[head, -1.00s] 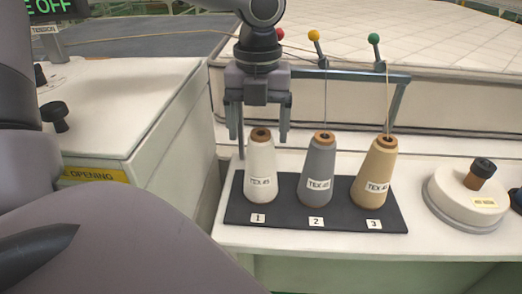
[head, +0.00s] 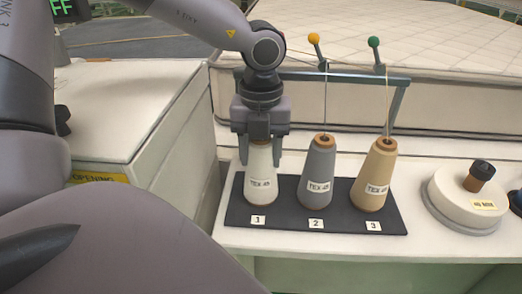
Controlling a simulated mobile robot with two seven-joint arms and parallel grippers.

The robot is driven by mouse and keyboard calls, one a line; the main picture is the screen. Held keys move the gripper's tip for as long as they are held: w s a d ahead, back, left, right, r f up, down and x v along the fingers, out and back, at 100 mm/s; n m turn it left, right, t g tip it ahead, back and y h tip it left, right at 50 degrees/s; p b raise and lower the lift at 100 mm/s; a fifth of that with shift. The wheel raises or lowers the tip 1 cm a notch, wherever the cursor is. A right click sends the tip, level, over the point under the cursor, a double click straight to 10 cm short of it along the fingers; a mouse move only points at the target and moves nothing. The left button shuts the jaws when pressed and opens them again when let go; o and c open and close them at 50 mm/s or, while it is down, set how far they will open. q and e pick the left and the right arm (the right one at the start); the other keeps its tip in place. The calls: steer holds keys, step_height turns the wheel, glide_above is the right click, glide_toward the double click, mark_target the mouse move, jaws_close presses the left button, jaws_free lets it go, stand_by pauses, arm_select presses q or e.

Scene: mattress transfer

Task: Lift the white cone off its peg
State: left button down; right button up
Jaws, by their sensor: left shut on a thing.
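The white cone (head: 260,186) stands upright at the left of the dark base plate (head: 290,222), above the label 1. The gripper hides the cone's top. The peg is hidden inside the cone. My right gripper is not in the head view.
A grey cone (head: 317,175) and a tan cone (head: 376,178) stand close on the right, with threads rising from their tops. A metal bar (head: 350,76) runs behind them. A round white device (head: 466,200) sits further right. A cabinet (head: 135,130) stands at left.

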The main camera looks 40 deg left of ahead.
arm_select(q)
steer(key=shift+r, duration=0.15)
step_height(320, 180, up, 20)
steer(key=p, duration=0.1)
stand_by(0.5)
steer(key=shift+d, duration=0.1)
